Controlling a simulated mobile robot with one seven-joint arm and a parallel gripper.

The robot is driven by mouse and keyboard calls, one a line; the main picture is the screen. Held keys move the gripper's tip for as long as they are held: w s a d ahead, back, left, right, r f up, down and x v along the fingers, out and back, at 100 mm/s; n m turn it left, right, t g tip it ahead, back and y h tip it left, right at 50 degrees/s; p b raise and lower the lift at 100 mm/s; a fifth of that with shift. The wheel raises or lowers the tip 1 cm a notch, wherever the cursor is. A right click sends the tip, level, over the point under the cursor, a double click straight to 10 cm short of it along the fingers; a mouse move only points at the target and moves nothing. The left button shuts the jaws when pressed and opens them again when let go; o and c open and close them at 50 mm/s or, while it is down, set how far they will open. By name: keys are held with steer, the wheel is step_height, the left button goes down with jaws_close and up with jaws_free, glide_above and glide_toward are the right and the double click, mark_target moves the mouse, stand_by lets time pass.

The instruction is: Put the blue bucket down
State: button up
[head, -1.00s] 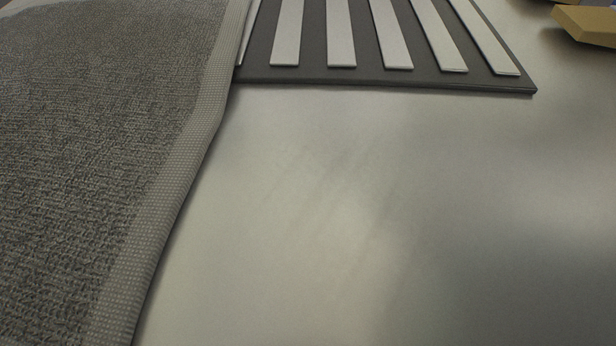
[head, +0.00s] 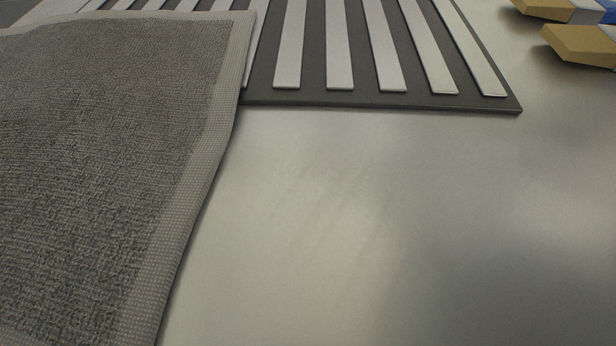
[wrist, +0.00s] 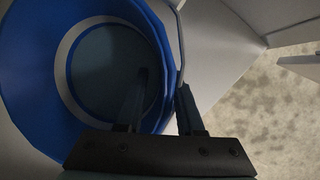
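The blue bucket (wrist: 30,75) fills the left of the wrist view, seen into its open mouth, with a pale ring and a dark inside. A thin pale handle runs along its right edge. My gripper (wrist: 163,85) has one finger inside the mouth and the other outside, with the blue rim between them; it appears shut on this rim. The bucket's underside is hidden, so I cannot tell whether it touches anything. Neither bucket nor gripper shows in the head view.
In the head view, a grey towel (head: 100,170) covers the left of a smooth metal surface (head: 370,230). A dark slatted panel (head: 380,103) lies at the back. Tan-ended blocks (head: 578,46) sit at the back right. The metal surface's middle and front right are clear.

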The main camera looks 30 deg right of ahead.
steer(key=p+v, duration=0.5)
steer(key=v, duration=0.4)
steer(key=shift+r, duration=0.35)
steer(key=shift+s+a, duration=0.1)
